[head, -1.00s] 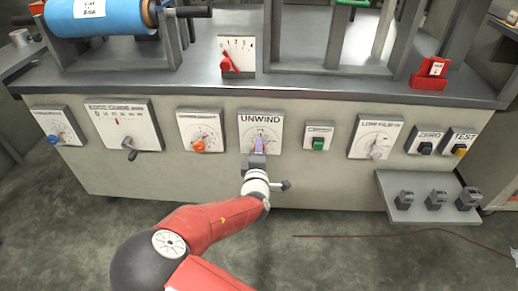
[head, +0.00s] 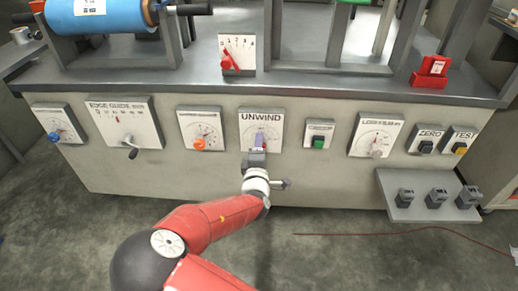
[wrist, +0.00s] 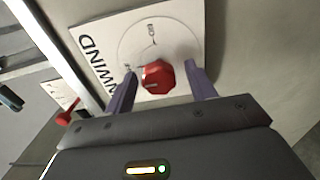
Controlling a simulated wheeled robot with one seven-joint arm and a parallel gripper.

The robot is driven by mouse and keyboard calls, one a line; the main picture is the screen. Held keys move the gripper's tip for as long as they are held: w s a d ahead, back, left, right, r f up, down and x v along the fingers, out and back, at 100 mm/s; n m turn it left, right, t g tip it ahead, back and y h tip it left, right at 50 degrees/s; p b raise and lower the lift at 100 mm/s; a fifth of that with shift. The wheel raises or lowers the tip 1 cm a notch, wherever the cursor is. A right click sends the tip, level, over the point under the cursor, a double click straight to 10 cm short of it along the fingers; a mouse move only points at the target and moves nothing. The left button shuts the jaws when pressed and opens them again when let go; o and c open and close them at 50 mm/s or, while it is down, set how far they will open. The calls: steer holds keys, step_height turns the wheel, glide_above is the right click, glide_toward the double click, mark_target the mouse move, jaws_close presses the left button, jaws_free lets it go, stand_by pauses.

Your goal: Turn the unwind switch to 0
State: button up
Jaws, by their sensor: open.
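The unwind switch panel (head: 261,121) is a white plate marked UNWIND on the machine's front. In the wrist view its red knob (wrist: 157,77) sits on a round dial on the plate (wrist: 97,58). My gripper (wrist: 160,88) is open, with one purple finger on each side of the knob; whether either finger touches it I cannot tell. The dial marks are too blurred to read, so the knob's setting is unclear.
An orange-knob panel (head: 200,128) is to the left and a green-button panel (head: 319,134) to the right. A grey shelf (head: 405,212) with several small blocks juts out at lower right. A blue roll (head: 100,16) is above.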

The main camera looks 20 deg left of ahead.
steer(key=shift+s, duration=0.1)
steer(key=v, duration=0.7)
steer(key=shift+s, duration=0.3)
steer(key=w+d+f+m+g+h, duration=0.1)
steer(key=d+f+m+g+h, duration=0.1)
steer(key=d+m+g, duration=0.35)
steer(key=d+f+m+g+h, duration=0.2)
steer(key=d+m+g, duration=0.1)
steer(key=d+m, duration=0.4)
steer(key=s+d+r+m+g, duration=0.3)
steer(key=s+d+r+m, duration=0.5)
steer(key=s+d+r, duration=1.1)
steer(key=shift+s+d+r, duration=0.35)
steer(key=shift+s+d, duration=0.25)
steer(key=shift+s, duration=0.6)
